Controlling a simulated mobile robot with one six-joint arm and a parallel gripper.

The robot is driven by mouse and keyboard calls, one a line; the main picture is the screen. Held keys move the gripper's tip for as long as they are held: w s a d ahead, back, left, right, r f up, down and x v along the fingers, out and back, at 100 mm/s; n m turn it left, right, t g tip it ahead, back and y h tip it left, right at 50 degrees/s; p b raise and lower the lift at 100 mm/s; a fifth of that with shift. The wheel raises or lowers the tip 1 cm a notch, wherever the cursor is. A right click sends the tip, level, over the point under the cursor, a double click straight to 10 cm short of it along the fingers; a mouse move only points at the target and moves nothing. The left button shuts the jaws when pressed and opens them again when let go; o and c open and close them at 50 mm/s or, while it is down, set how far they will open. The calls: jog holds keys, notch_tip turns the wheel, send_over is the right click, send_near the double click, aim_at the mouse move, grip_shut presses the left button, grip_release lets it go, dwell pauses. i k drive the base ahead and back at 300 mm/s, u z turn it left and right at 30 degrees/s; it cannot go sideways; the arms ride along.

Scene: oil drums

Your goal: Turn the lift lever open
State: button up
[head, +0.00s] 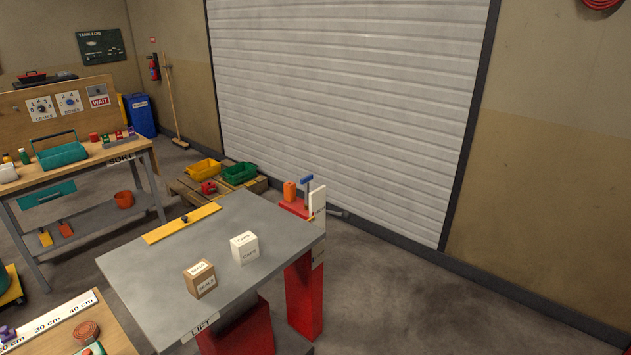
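The lift is a grey-topped table (150,275) on red legs, with a LIFT label (200,328) on its front edge. At its far right corner is a red part with an orange cylinder (290,191), a blue T-shaped handle (308,183) and an upright white plate (318,199). A small yellow piece (311,218) shows below the plate. I cannot tell for certain which of these is the lift lever, or whether it is open. My gripper is not in view.
A white box (244,248), a brown box (200,280) and a yellow bar (170,229) with a dark blue knob lie on the lift top. A workbench (86,158) stands left. A bench corner (110,335) is at lower left. The floor right of the lift is clear.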

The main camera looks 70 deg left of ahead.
aim_at(305, 180)
jog(key=u, duration=0.1)
jog(key=i, duration=0.95)
jog(key=u, duration=4.7)
jog(key=i, duration=0.1)
jog(key=z, duration=2.95)
jog(key=k, duration=0.2)
jog(key=u, duration=2.2)
